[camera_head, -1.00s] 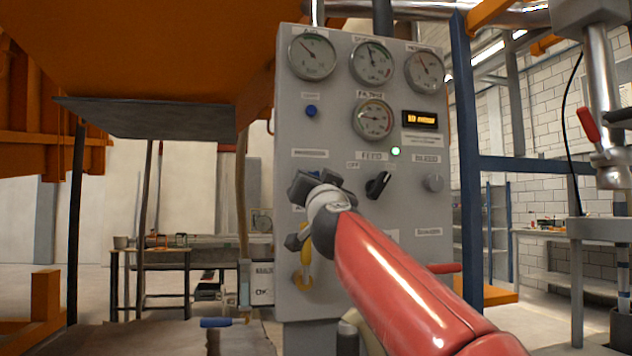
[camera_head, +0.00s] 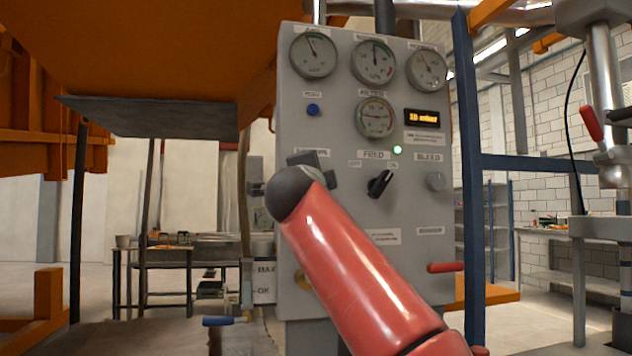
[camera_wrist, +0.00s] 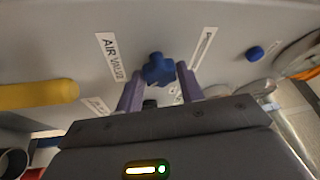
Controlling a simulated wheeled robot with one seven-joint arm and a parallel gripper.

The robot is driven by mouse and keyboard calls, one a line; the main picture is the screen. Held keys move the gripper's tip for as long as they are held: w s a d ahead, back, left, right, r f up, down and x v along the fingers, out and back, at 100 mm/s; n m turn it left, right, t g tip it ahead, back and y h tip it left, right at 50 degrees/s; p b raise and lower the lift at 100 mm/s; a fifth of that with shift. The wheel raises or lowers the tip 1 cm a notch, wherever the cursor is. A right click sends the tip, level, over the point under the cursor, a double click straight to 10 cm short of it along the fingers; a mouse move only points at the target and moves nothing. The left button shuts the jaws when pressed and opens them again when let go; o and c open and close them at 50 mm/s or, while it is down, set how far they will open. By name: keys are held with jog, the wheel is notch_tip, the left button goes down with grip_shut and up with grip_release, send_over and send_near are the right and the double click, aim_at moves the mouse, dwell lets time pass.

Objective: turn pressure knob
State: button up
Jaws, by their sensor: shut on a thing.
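The grey control panel (camera_head: 412,290) stands in the middle of the head view. In the wrist view a blue lobed knob (camera_wrist: 158,68) sits between the two purple fingers of my gripper (camera_wrist: 160,88), which is shut on it. An AIR VALVE label (camera_wrist: 110,57) is left of the knob and another label, hard to read, is at its right. In the head view my gripper (camera_head: 317,162) is at the panel's left side, and my red arm and grey wrist hide the knob.
A yellow handle (camera_wrist: 40,95) is left in the wrist view. A blue post (camera_head: 467,170) stands right.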

jog(key=shift+m+g+h, duration=0.3)
jog(key=shift+m+g, duration=0.2)
jog(key=shift+m, duration=0.8)
jog(key=o, duration=1)
jog(key=shift+s+a+f+b, duration=0.15)
jog(key=shift+s+b, duration=0.45)
jog(key=shift+s, duration=0.7)
jog(key=shift+s+a+f+b, duration=0.2)
jog(key=shift+s+b, duration=0.35)
jog(key=shift+s, duration=0.7)
jog(key=shift+s+a+f+b, duration=0.15)
jog(key=shift+s+b, duration=0.45)
jog(key=shift+s, duration=0.7)
jog(key=shift+r, duration=0.1)
